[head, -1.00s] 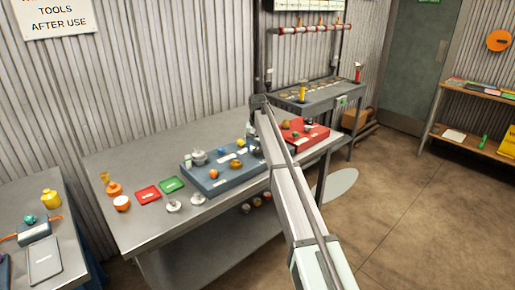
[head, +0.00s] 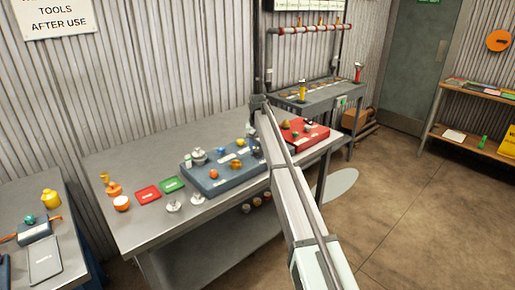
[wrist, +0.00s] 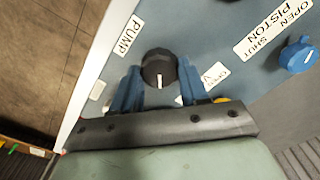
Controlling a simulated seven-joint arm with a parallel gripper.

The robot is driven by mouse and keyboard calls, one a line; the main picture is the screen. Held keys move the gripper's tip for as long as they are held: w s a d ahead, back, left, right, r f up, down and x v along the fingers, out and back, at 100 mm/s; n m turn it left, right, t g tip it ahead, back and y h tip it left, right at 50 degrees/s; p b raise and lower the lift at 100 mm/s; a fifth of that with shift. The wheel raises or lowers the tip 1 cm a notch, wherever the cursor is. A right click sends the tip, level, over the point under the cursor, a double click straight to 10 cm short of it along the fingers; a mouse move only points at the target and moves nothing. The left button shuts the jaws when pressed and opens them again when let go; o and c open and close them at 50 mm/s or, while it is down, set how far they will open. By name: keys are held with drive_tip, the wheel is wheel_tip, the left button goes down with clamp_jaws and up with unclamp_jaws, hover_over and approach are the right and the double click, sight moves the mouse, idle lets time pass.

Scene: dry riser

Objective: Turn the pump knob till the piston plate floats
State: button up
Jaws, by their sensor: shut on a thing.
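The pump knob (wrist: 157,64) is black and round with a white pointer line. It sits on the blue panel (wrist: 215,45) beside the PUMP label in the wrist view. The pointer line is toward the lower edge of that picture. My gripper (wrist: 158,78) is shut on the knob, with one blue finger on each side. In the head view the blue panel (head: 205,182) lies on the bench, and my arm hides the knob. A silvery round fitting (head: 198,157) stands on the panel; I cannot tell whether it is the piston plate.
A blue knob (wrist: 298,56) sits by the OPEN SHUT PISTON label (wrist: 283,28) at the right of the wrist view. A red panel (head: 312,137) lies beside the blue one. Small red (head: 148,195) and green (head: 171,184) trays lie to the left on the bench.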

sight(258, 149)
drive_tip(key=shift+m, duration=1.1)
drive_tip(key=o, duration=1.1)
drive_tip(key=shift+c, duration=0.2)
drive_tip(key=shift+r, duration=0.15)
wheel_tip(258, 149, up, 14)
drive_tip(key=shift+f, duration=0.2)
